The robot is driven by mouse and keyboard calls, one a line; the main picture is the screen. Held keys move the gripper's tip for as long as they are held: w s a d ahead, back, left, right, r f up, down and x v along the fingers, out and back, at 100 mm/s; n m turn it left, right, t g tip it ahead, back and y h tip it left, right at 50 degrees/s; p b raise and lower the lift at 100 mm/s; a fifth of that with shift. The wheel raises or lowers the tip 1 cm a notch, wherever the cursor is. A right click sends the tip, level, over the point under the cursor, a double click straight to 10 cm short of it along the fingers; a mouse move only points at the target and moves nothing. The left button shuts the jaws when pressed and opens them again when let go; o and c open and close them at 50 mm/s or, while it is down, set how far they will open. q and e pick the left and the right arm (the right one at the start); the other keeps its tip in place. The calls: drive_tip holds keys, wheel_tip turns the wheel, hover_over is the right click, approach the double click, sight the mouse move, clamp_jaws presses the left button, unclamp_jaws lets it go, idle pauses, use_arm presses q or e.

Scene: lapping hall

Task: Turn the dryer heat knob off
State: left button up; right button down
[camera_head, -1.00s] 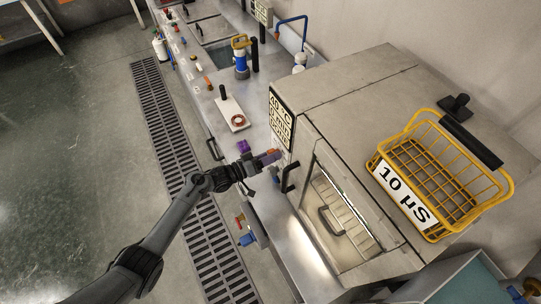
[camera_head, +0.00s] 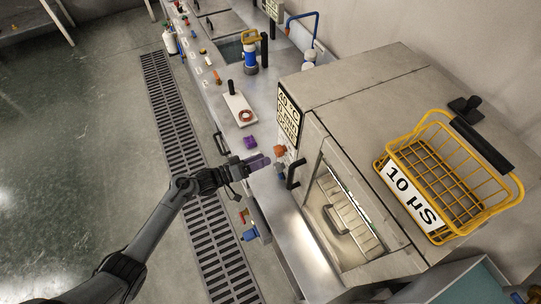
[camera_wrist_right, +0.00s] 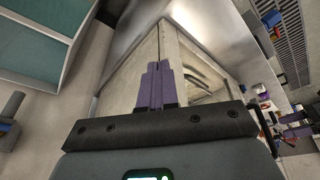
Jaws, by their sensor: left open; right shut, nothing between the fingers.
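The dryer (camera_head: 350,85) is the large steel box at the right, with a dark label panel (camera_head: 289,115) on its front. Below the panel an orange knob (camera_head: 280,150) sticks out, with a blue-grey fitting (camera_head: 280,170) under it. Which way the knob points is too small to tell. My left gripper (camera_head: 266,161) is open, just left of the knob and fitting, with a small gap to the knob. My right gripper (camera_wrist_right: 155,86) is shut and empty in the right wrist view, in front of a steel cabinet corner; it does not show in the head view.
A black handle (camera_head: 294,174) and the glazed dryer door (camera_head: 342,215) are right of the knob. A yellow basket (camera_head: 445,180) sits on top of the dryer. A purple block (camera_head: 250,142) and a white tray (camera_head: 239,110) lie on the counter.

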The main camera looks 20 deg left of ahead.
use_arm(q)
drive_tip(key=shift+v, duration=2)
